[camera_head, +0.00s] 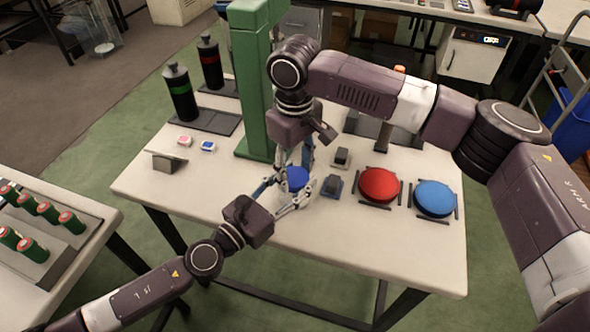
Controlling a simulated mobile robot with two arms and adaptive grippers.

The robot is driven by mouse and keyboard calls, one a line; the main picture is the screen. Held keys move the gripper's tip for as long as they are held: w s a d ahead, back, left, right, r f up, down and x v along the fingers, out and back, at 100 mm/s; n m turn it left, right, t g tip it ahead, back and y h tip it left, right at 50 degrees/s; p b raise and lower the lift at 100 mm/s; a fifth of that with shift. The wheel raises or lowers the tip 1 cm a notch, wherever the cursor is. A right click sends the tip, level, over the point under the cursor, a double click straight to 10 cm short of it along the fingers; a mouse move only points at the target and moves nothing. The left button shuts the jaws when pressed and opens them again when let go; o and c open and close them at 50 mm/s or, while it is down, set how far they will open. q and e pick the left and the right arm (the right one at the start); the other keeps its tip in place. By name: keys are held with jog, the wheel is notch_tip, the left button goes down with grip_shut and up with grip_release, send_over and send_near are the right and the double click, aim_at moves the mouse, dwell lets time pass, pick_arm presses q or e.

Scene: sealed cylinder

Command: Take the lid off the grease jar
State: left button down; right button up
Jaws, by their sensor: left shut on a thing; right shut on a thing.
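A small round blue lid (298,176) shows between my two grippers near the middle of the table. The jar body under it is mostly hidden by the fingers, and I cannot tell whether lid and jar touch. My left gripper (284,199) comes from the front left, with its fingers shut around the jar at a low level. My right gripper (303,163) points down from above, with its fingers shut on the blue lid.
A green column (253,90) stands behind the grippers. A red disc (380,184) and a blue disc (435,197) lie to the right, near small dark blocks (332,186). Black bottles (180,92) stand at the back left. The white table's (330,235) front is clear.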

jog(key=o, duration=1.3)
notch_tip(320, 180, up, 4)
jog(key=shift+r, duration=0.25)
notch_tip(320, 180, up, 3)
jog(key=shift+r+n, duration=0.15)
jog(key=shift+n, duration=0.15)
jog(key=shift+f, duration=3.9)
jog(key=shift+c, duration=0.6)
